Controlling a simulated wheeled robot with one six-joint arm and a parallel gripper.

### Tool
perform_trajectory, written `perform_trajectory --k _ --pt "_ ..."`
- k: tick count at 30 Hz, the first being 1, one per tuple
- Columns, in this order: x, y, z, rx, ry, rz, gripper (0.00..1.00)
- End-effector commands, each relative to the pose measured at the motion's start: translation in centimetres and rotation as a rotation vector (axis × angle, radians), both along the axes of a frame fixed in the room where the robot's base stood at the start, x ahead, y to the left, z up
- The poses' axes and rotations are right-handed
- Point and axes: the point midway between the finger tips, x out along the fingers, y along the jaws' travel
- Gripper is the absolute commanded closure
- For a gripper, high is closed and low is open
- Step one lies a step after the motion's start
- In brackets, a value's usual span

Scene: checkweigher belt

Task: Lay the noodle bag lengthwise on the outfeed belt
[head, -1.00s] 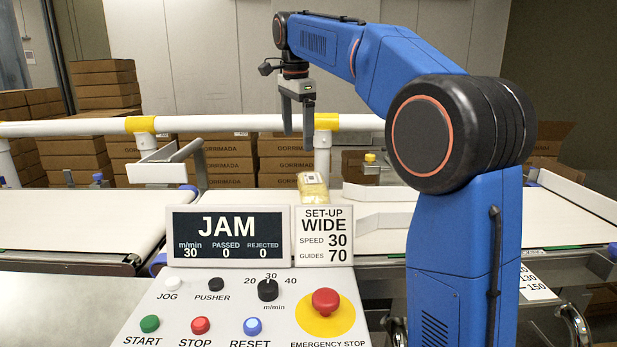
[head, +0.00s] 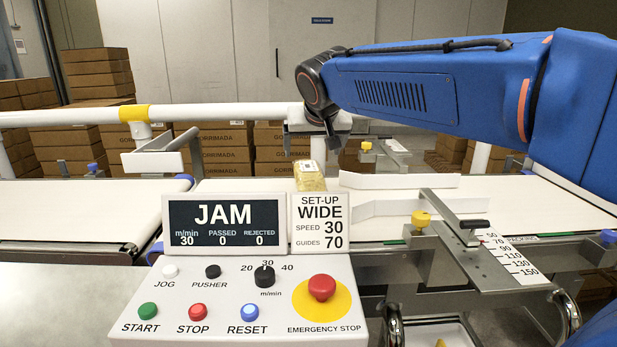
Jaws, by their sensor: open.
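The noodle bag (head: 309,188) is yellow with a white printed label on its top. It is on the middle belt, just behind the control panel's display, which hides its lower part. I cannot tell how its long side lies. My gripper (head: 313,140) is above and a little behind the bag, under the dark wrist joint. It is open and apart from the bag, with its fingers hard to make out against the white rail. The white belt at the right (head: 560,205), by a "PACKING" label, looks like the outfeed belt; my blue arm covers part of it.
The control panel (head: 235,300) stands in front, its display reading JAM. White guide rails (head: 400,207) and a yellow-knobbed bracket (head: 421,220) stand right of the bag. A white rail (head: 220,115) runs behind the belts. The left belt (head: 75,213) is empty. Brown cartons (head: 97,75) are stacked behind.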

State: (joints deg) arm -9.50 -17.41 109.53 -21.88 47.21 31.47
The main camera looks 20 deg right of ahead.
Motion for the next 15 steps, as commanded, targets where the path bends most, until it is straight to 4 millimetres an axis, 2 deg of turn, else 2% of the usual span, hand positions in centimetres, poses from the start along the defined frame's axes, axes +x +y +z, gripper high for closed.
perform_trajectory --k 15 --pt "6.2 -1.5 -6.4 0.002 0.004 -0.004 0.1"
